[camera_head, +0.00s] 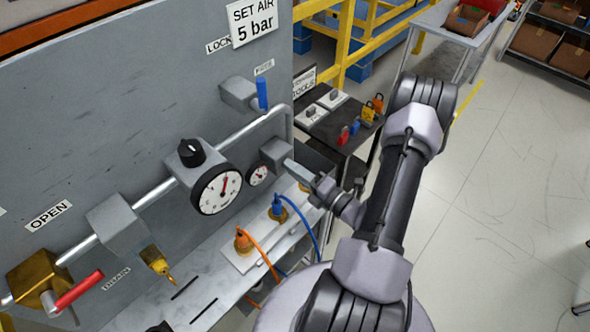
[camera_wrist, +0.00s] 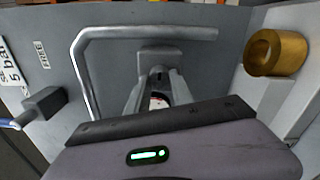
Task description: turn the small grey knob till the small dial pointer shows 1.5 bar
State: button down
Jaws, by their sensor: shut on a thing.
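The small dial (camera_head: 257,175) is a white face in a dark rim, right of the large gauge on the panel. Its red pointer is too small to read. A grey block (camera_head: 275,151) is fixed to the panel beside it, at the pipe's end. My gripper (camera_head: 291,164) reaches in from the right with its fingers against the front of this block. In the wrist view my gripper (camera_wrist: 157,82) is shut on the small grey knob (camera_wrist: 157,73), mostly hidden between the fingers. Part of a white and red dial face (camera_wrist: 158,100) shows between them.
The large gauge (camera_head: 216,190) and black knob (camera_head: 190,153) are left of the small dial. A blue-handled valve (camera_head: 261,94) sits above. Orange and blue hoses (camera_head: 300,218) rise from the shelf below. A dark table with padlocks (camera_head: 338,128) stands behind.

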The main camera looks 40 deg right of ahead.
jog(key=c, duration=1.1)
grip_release()
jog(key=s, duration=0.5)
jog(key=s+d+p, duration=0.1)
jog(key=s, duration=0.5)
jog(key=s+p, duration=0.1)
jog(key=s, duration=0.5)
jog(key=shift+s+d, duration=0.15)
jog(key=shift+s, duration=0.05)
